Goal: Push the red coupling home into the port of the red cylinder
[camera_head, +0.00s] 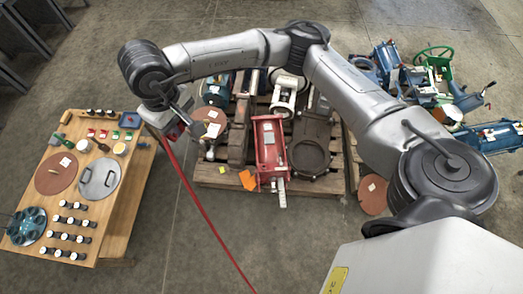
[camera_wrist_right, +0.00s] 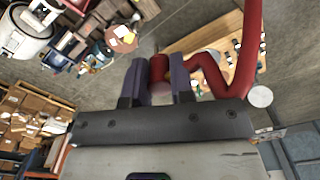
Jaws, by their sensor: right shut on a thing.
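The red cylinder (camera_head: 268,152) lies on the wooden pallet in the middle of the head view, a long red body with pale rods and white tags. I cannot make out its port. My right gripper (camera_head: 177,130) is above the gap between the workbench and the pallet, left of the red cylinder and apart from it. In the right wrist view its two dark fingers (camera_wrist_right: 160,80) are shut on the red coupling (camera_wrist_right: 158,68). A red hose (camera_wrist_right: 235,88) runs from the coupling; it hangs to the floor in the head view (camera_head: 203,205). My left gripper is not in view.
A wooden workbench (camera_head: 118,208) at left carries discs, jars and small parts. The pallet (camera_head: 225,182) holds other rusty and grey machine parts around the red cylinder. Blue and green machinery (camera_head: 430,75) stands at right. The floor between workbench and pallet is clear except for the hose.

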